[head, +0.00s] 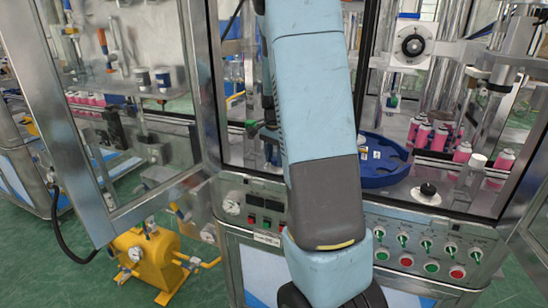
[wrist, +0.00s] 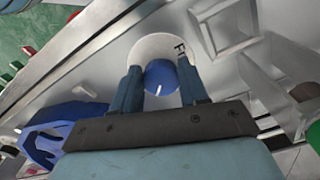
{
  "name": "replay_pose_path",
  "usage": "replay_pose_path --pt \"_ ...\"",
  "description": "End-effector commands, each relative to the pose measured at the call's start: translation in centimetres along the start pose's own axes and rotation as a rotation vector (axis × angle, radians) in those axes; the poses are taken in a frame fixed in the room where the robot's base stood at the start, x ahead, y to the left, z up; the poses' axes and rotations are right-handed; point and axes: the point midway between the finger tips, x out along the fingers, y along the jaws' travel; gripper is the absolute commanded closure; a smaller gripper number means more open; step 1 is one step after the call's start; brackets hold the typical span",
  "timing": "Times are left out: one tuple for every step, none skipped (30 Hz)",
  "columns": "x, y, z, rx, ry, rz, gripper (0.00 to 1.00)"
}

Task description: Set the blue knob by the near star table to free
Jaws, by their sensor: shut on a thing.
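The blue knob (wrist: 161,76) shows in the wrist view between the two fingers of my gripper (wrist: 160,71), which is shut on it. A short white mark shows on the knob's face, towards the lower edge of the picture. A white round dial plate (wrist: 152,46) lies around the knob; part of its lettering, starting with F, shows at its upper right, and the rest is hidden. The blue star table (head: 375,180) stands right of my arm in the head view; part of it also shows at left in the wrist view (wrist: 40,148). My arm hides the knob and gripper in the head view.
A control panel (head: 420,245) with several green and red buttons and switches runs along the machine's front. Pink cans (head: 437,138) stand at right. An open framed door (head: 205,95) is at left, with a yellow pump (head: 150,258) on the floor below.

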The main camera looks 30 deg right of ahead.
Motion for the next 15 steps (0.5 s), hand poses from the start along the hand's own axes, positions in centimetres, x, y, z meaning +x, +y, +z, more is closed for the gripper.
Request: replay_pose_path --pt "0.01 -0.16 -0.06 -0.007 -0.005 -0.002 0.87" --pt "0.00 -0.12 -0.24 -0.008 -0.005 -0.003 0.87" --pt "0.00 -0.09 -0.41 -0.011 -0.005 -0.004 0.87" --pt "-0.01 -0.07 -0.52 -0.014 -0.004 -0.004 0.87" --pt "-0.02 -0.05 -0.62 -0.018 -0.004 -0.004 0.87" --pt "-0.03 -0.02 -0.73 -0.028 -0.003 -0.004 0.87" --pt "-0.04 0.00 -0.80 -0.036 -0.002 -0.005 0.87" --pt "-0.04 0.02 -0.86 -0.045 -0.002 -0.005 0.87" --pt "-0.05 0.04 -0.93 -0.061 -0.001 -0.005 0.87" --pt "-0.06 0.06 -0.96 -0.075 -0.001 -0.005 0.87" --pt "-0.06 0.06 -0.98 -0.091 -0.001 -0.005 0.87" --pt "-0.07 0.06 -0.99 -0.115 0.000 -0.005 0.87" --pt "-0.08 0.07 -1.00 -0.135 0.000 -0.005 0.87" --pt "-0.08 0.08 -1.01 -0.155 0.000 -0.005 0.87" --pt "-0.09 0.11 -1.05 -0.185 0.000 -0.006 0.87"
